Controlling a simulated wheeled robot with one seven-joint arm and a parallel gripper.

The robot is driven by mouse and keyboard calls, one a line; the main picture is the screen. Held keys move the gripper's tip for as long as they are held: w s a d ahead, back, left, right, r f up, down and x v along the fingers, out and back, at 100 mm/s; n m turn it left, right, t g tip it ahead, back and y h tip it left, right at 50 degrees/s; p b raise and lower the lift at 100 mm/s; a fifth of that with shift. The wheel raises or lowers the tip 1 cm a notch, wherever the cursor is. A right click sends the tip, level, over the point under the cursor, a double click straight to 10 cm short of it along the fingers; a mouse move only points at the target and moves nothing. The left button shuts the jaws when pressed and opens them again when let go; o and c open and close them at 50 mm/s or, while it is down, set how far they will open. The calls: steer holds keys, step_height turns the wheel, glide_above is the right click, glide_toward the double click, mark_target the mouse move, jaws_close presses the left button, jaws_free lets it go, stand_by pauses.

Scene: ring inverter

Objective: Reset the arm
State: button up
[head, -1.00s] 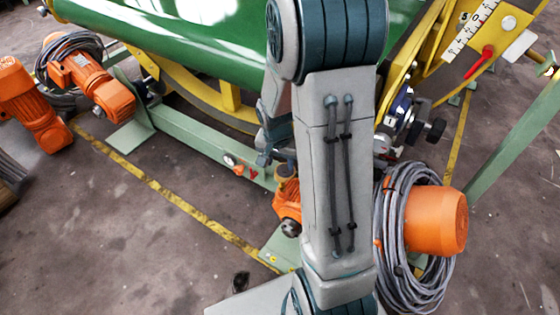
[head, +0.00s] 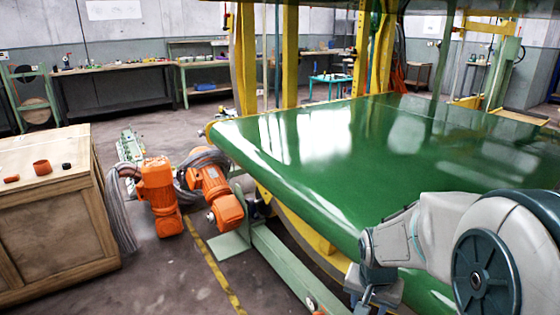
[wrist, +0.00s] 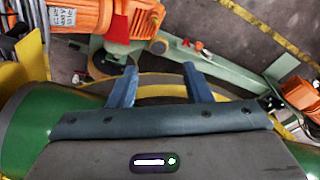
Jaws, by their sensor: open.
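My gripper shows in the wrist view (wrist: 162,85) with its two blue fingers apart and nothing between them. Behind the fingers are the yellow curved frame and the green base beam of the machine. In the head view my arm is folded at the lower right, in front of the green belt (head: 330,140). The gripper end (head: 368,295) hangs by the belt's near edge, and its fingers are cut off or too small to make out there.
Orange motors (head: 158,195) with grey cable coils stand on the floor left of the belt. A wooden crate (head: 45,225) with small ring-like parts on top is at the left. Workbenches (head: 120,85) line the back wall. Floor between crate and machine is partly clear.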

steer(key=s+a+r+n+p, duration=0.1)
steer(key=s+r+p, duration=0.2)
steer(key=r+p, duration=0.3)
steer(key=s+a+r+n+p, duration=0.2)
steer(key=s+r+p, duration=0.2)
steer(key=r, duration=0.8)
steer(key=s+a+r+n+y+p, duration=0.1)
steer(key=s+r+n+p, duration=0.1)
steer(key=s+r+p, duration=0.2)
step_height(320, 180, up, 6)
steer(key=p, duration=0.3)
steer(key=shift+s+a+t+p, duration=0.2)
steer(key=shift+a+t+p, duration=0.1)
steer(key=shift+a+t, duration=0.1)
